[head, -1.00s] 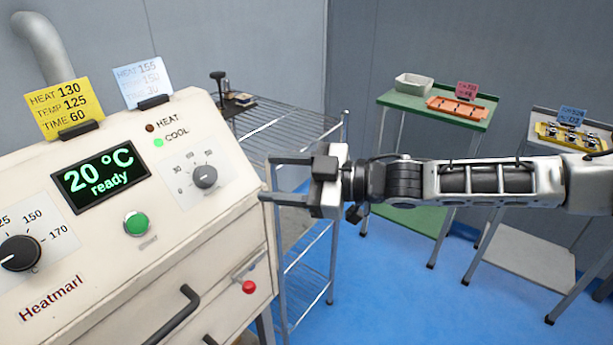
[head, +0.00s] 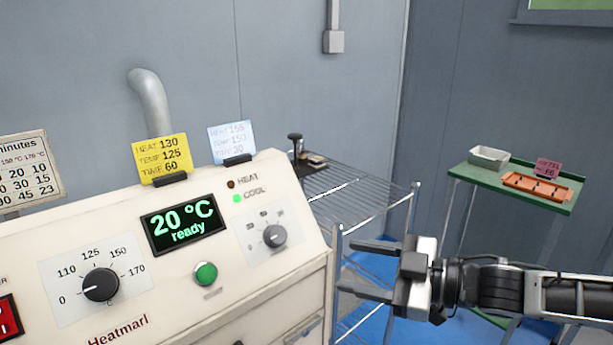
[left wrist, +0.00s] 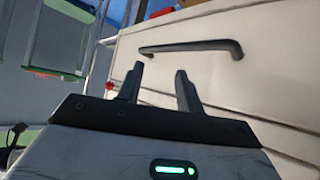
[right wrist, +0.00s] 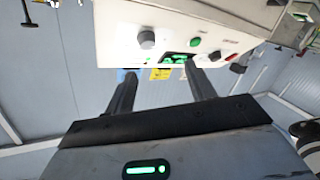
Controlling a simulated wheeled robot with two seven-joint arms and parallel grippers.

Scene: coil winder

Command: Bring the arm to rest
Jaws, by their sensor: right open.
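My right gripper (head: 347,265) reaches in from the right in the head view, its two fingers apart and pointing left. It is empty, just right of the cream heating machine (head: 110,235) and in front of the wire shelf. In the right wrist view the fingers (right wrist: 163,83) are apart, with the machine's panel beyond them. My left gripper (left wrist: 157,78) shows only in the left wrist view. Its fingers are apart with nothing between them, below a dark handle (left wrist: 190,47) on the machine's front. I cannot tell how far the fingers are from the handle.
The machine's display (head: 183,223) reads 20 °C ready, and the green COOL lamp (head: 237,198) is lit. A wire shelf (head: 350,190) stands right of the machine. A green table (head: 460,170) at right holds a white bin (head: 489,157) and an orange tray (head: 537,186).

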